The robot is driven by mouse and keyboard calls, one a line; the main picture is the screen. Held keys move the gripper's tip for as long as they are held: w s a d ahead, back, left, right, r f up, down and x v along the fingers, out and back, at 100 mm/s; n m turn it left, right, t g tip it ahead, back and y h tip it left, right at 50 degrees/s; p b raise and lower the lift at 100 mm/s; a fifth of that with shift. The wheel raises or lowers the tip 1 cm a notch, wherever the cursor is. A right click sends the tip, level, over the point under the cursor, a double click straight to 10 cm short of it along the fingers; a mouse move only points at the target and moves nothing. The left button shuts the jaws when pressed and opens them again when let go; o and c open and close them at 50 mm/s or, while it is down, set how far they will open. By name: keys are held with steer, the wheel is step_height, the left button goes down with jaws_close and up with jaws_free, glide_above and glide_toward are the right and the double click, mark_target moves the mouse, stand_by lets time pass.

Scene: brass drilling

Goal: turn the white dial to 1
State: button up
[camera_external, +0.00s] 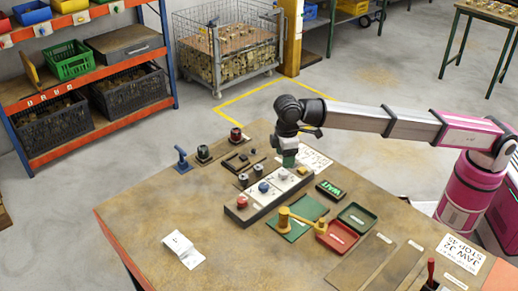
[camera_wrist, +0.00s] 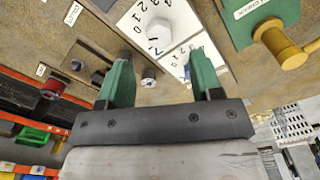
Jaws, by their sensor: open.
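The white dial (camera_external: 283,174) sits on a white plate on the raised control panel, between a blue dial (camera_external: 264,186) and a yellow part (camera_external: 303,170). In the wrist view a pale dial (camera_wrist: 159,30) on a numbered white plate lies beyond the fingertips; I cannot tell which number it points to. My gripper (camera_external: 289,161) hangs just above the panel near the white dial, fingers pointing down. In the wrist view its green fingers (camera_wrist: 163,72) are spread apart with nothing gripped between them. The right finger partly hides a second numbered plate (camera_wrist: 178,58) with a bit of blue.
A red knob (camera_external: 242,201) stands at the panel's near end. A green mat with a yellow handle (camera_external: 284,217), green tray (camera_external: 357,217) and red tray (camera_external: 337,237) lie in front. Metal cylinders (camera_external: 243,180) stand behind the panel. The table's left front is mostly clear.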

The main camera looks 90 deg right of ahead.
mark_target(284, 172)
step_height(284, 172, down, 7)
steer(key=shift+r, duration=0.2)
steer(key=c, duration=0.9)
